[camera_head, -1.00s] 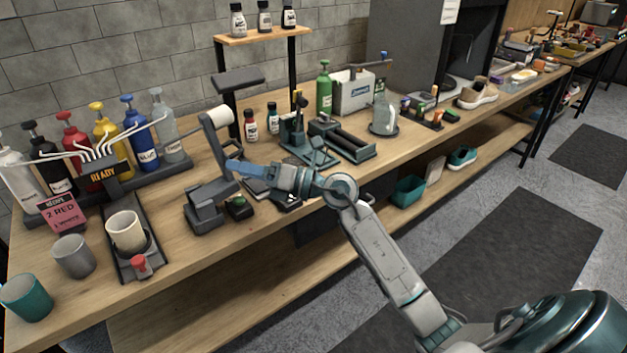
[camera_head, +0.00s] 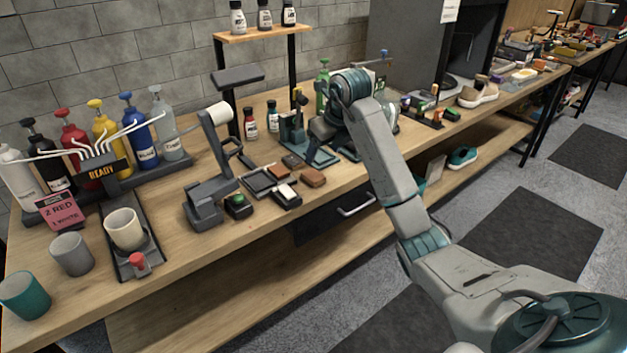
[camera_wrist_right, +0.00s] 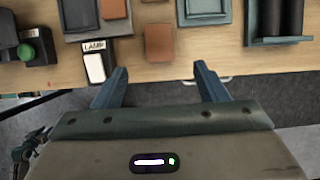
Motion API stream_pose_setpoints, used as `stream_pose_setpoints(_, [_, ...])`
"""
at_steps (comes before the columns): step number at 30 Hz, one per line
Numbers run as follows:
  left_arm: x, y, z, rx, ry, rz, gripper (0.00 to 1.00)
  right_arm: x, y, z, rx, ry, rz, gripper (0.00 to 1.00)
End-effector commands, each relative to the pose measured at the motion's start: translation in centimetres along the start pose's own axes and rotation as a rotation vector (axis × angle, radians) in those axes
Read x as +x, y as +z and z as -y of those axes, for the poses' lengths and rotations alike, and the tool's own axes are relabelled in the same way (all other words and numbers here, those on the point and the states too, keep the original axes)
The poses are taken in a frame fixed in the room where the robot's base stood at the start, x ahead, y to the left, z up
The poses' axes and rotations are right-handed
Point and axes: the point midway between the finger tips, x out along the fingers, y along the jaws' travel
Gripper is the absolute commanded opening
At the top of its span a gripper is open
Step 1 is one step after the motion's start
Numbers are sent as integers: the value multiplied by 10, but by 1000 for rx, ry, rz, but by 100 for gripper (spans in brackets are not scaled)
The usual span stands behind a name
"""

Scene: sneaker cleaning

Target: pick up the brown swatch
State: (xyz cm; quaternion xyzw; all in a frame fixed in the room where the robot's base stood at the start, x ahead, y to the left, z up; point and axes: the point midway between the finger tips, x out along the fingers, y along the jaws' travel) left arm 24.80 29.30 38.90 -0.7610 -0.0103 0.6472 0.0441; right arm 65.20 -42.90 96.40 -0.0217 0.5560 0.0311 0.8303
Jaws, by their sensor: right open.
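A brown swatch (camera_head: 313,177), a small flat block, lies on the wooden bench near its front edge. In the right wrist view the brown swatch (camera_wrist_right: 158,43) is just beyond the gap between my fingertips. My right gripper (camera_wrist_right: 160,70) is open and empty, with its two fingers apart and not touching the swatch. A second brown piece (camera_wrist_right: 113,9) lies in a dark tray (camera_head: 258,179) to the left. My left gripper is not in view.
A black block with a white top (camera_head: 286,192) stands left of the swatch, by a green button box (camera_head: 238,203). A dark roller fixture (camera_wrist_right: 278,22) stands to the right. The bench's front edge (camera_wrist_right: 180,72) is close to the swatch.

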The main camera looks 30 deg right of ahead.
Motion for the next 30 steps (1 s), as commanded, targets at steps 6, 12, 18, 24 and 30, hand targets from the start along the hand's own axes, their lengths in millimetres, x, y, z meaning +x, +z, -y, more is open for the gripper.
stream_pose_setpoints(6, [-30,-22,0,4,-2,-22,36,16,-1,0,-1,1,2,66])
stream_pose_setpoints(12, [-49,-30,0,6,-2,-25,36,33,0,-1,0,4,-3,66])
stream_pose_setpoints(18, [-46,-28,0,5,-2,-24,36,48,1,-1,-2,3,2,66])
stream_pose_setpoints(24, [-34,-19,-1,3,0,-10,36,73,4,-2,0,5,-2,66])
stream_pose_setpoints(30, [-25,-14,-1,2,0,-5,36,96,4,-1,-1,2,0,66])
